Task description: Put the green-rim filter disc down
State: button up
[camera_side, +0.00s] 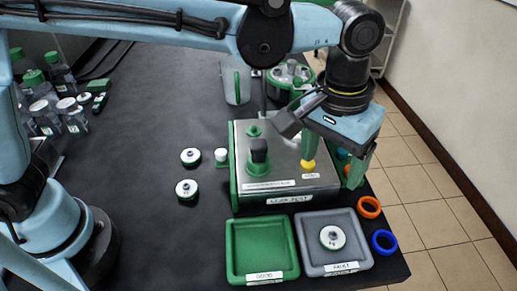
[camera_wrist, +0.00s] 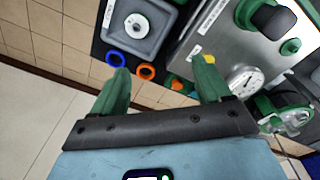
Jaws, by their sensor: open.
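A white filter disc with what looks like a green rim (camera_side: 332,238) lies flat in the grey tray labelled FAULT (camera_side: 308,262). The disc also shows in the wrist view (camera_wrist: 137,26), inside the grey tray (camera_wrist: 158,52). Two similar discs, one farther back (camera_side: 190,157) and one nearer (camera_side: 187,189), lie on the dark table left of the leak test station. My gripper (camera_side: 331,176) is open, with nothing between its green fingers, over the right edge of the station. In the wrist view the empty gap (camera_wrist: 162,66) is clear of the tray.
The leak test station (camera_side: 285,185) carries a green-and-black fixture (camera_side: 258,155) and a yellow knob (camera_side: 308,166). An empty green tray labelled GOOD (camera_side: 235,235) is beside the grey one. An orange ring (camera_side: 369,207) and a blue ring (camera_side: 384,242) lie near the table's right edge. Bottles (camera_side: 42,88) stand far left.

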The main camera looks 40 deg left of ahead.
jog(key=a+t, duration=0.1)
jog(key=a, duration=0.4)
jog(key=a+r+t, duration=0.1)
jog(key=a, duration=0.4)
jog(key=a+r, duration=0.1)
jog(key=a, duration=0.4)
jog(key=shift+w+a+r+n+t+h, duration=0.1)
jog(key=shift+w+r+n+t+h, duration=0.1)
jog(key=shift+w+n+t+h, duration=0.2)
jog(key=s+a+f+t, duration=0.2)
jog(key=s+a, duration=0.1)
jog(key=a, duration=0.4)
jog(key=s+a+f+t+y, duration=0.1)
jog(key=s+a+f, duration=0.1)
jog(key=a, duration=0.6)
jog(key=shift+s+n+t, duration=0.3)
jog(key=shift+s+t, duration=0.1)
jog(key=shift+s, duration=0.2)
